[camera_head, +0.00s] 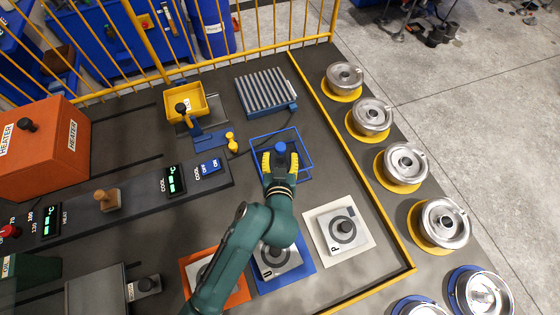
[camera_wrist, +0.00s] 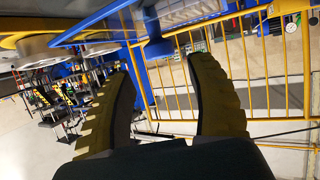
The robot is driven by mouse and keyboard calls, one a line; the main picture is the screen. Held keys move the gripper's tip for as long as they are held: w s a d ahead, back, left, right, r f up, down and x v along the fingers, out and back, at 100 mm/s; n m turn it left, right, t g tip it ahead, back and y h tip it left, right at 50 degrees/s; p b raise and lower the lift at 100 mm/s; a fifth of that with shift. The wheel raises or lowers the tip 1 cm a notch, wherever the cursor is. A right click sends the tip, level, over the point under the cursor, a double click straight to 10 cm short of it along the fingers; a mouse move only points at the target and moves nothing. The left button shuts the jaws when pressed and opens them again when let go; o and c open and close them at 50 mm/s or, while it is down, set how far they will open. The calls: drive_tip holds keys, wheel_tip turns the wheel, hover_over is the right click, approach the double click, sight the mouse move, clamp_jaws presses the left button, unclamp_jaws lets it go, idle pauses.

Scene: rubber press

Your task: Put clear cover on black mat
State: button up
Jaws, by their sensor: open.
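The clear cover (camera_head: 306,165) shows as a see-through box with blue edges on the dark bench, right of centre in the head view. A blue knob (camera_head: 281,148) shows at its middle, partly hidden by my gripper. My gripper (camera_head: 280,156) has its yellow fingers apart at the knob; I cannot tell whether they touch it. A blue bar (camera_wrist: 95,22) crosses the top left there. I cannot pick out a separate black mat from the dark bench surface.
A ribbed grey rack (camera_head: 265,92) stands behind the cover, a yellow bin (camera_head: 186,103) at back left. A white plate (camera_head: 339,235) and a blue-edged plate (camera_head: 298,272) lie in front. Metal pots (camera_head: 404,163) line the right, beyond a yellow rail (camera_head: 350,145).

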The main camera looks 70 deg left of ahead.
drive_tip(key=v, duration=0.6)
drive_tip(key=shift+d, duration=0.25)
drive_tip(key=shift+s, duration=0.1)
drive_tip(key=w+d+r+m+t+h, duration=0.1)
drive_tip(key=w+d+r+m+t, duration=0.3)
drive_tip(key=w+d+r, duration=0.5)
drive_tip(key=w+d+r+m+t+h, duration=0.1)
drive_tip(key=w+d+r+t+h, duration=0.1)
drive_tip(key=w+d+r+t, duration=0.65)
drive_tip(key=s+d+r+m+t+h, duration=0.2)
drive_tip(key=d+r+m+h, duration=0.2)
drive_tip(key=d+r, duration=0.5)
drive_tip(key=s+d+r+m+t+h, duration=0.2)
drive_tip(key=d+r+m+h, duration=0.3)
drive_tip(key=r, duration=1)
drive_tip(key=d+t+h, duration=0.1)
drive_tip(key=d, duration=0.2)
drive_tip(key=shift+s+d+r, duration=0.2)
drive_tip(key=shift+d+r, duration=0.15)
